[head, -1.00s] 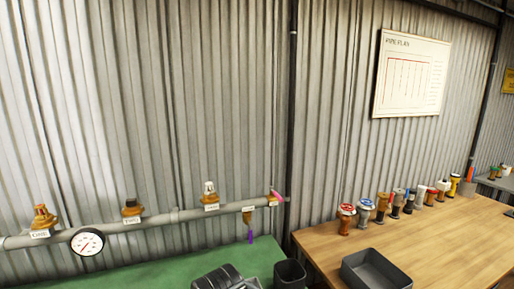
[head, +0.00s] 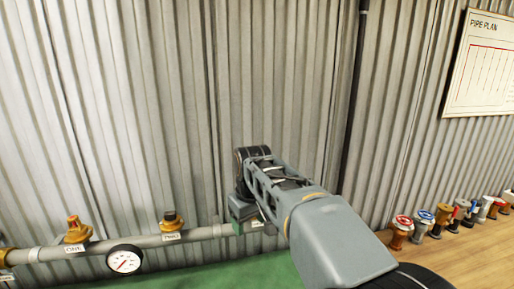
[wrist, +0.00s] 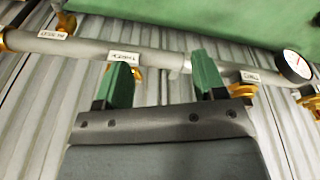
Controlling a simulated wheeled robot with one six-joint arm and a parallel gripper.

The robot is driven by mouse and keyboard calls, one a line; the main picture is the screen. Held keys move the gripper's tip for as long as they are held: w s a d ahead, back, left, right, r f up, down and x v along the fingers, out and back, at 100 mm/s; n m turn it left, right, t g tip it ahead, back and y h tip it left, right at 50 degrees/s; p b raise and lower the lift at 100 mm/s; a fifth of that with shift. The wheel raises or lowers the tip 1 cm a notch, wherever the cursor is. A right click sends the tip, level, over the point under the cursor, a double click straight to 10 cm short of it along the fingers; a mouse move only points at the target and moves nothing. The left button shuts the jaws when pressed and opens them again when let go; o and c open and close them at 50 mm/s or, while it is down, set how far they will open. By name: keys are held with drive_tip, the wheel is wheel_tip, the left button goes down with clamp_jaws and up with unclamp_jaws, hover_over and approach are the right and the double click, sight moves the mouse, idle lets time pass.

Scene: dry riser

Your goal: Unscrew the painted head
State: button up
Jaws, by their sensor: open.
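My gripper (wrist: 164,78) is open and empty in the wrist view, its two green fingers apart in front of the grey pipe (wrist: 160,58). That view is upside down. Outlet three's label (wrist: 123,55) and part of its brass fitting (wrist: 137,73) show beside the left finger, which partly covers them. Outlet TWO's fitting (wrist: 243,91) is beyond the right finger. In the head view, my gripper (head: 242,215) hides the third outlet. I cannot tell which head is painted.
A round gauge (head: 125,260) hangs on the pipe between ONE and TWO. The corrugated wall (head: 150,100) stands close behind. A green bench top (head: 210,272) lies below. Several valve heads stand on the wooden table (head: 450,262) at right.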

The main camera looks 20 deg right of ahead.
drive_tip(key=w+d+r+n+g+p, duration=0.25)
drive_tip(key=w+d+r+p, duration=0.35)
drive_tip(key=w+r, duration=0.5)
drive_tip(key=shift+t, duration=0.25)
drive_tip(key=f+b, duration=0.1)
drive_tip(key=f, duration=0.8)
drive_tip(key=f+b, duration=0.1)
drive_tip(key=f, duration=0.3)
drive_tip(key=shift+s+d+f+b, duration=0.15)
drive_tip(key=shift+d+b, duration=0.2)
drive_tip(key=shift+d, duration=0.05)
drive_tip(key=shift+c, duration=0.5)
drive_tip(key=c, duration=1)
drive_tip(key=n, duration=0.1)
drive_tip(key=n+p, duration=0.1)
drive_tip(key=shift+r+n, duration=0.2)
drive_tip(key=shift+n, duration=0.15)
drive_tip(key=n, duration=0.3)
drive_tip(key=shift+f+p, duration=0.15)
drive_tip(key=shift+p, duration=0.25)
